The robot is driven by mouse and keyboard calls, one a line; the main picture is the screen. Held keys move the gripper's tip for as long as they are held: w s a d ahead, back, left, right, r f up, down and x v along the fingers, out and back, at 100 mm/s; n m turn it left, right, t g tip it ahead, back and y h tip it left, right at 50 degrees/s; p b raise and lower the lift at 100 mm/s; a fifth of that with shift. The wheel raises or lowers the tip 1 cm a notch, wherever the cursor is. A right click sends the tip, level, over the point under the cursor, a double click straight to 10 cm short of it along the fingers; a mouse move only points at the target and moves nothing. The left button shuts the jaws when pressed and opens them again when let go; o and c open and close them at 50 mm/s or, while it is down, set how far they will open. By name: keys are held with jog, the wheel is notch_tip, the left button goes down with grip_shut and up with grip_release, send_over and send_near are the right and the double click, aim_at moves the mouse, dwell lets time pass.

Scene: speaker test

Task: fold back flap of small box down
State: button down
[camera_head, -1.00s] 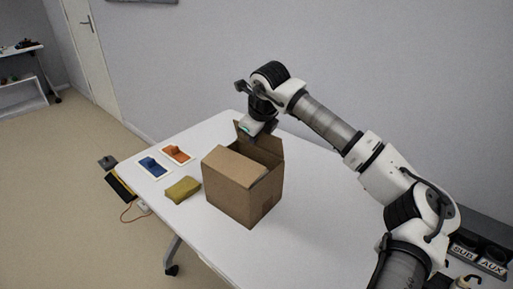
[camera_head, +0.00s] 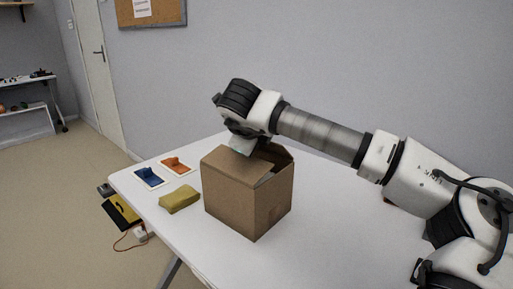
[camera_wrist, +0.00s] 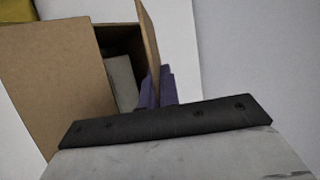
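The small brown cardboard box (camera_head: 246,200) stands on the white table. Its near top flap (camera_head: 236,166) lies inward over the opening, and low flap edges show at the right rear. My gripper (camera_head: 243,146) is at the box's back top edge; its fingertips are hidden in the head view. In the wrist view, the box (camera_wrist: 60,75) is at left with its opening partly visible. A raised flap (camera_wrist: 148,40) is seen nearly edge-on and reaches down to the purple fingers of my gripper (camera_wrist: 156,88). The fingers look close together; whether the flap is between them is unclear.
An olive-yellow bundle (camera_head: 180,199) lies left of the box. Blue (camera_head: 149,176) and orange (camera_head: 176,166) items on white cards lie farther left. The table (camera_head: 325,225) is clear to the right. A light grey surface shows inside the box (camera_wrist: 122,80).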

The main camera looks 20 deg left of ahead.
dwell(0.4)
jog(key=c, duration=1.6)
grip_release()
jog(key=shift+c, duration=0.2)
jog(key=shift+s+r, duration=0.1)
jog(key=v, duration=1.3)
jog(key=shift+s+r, duration=0.2)
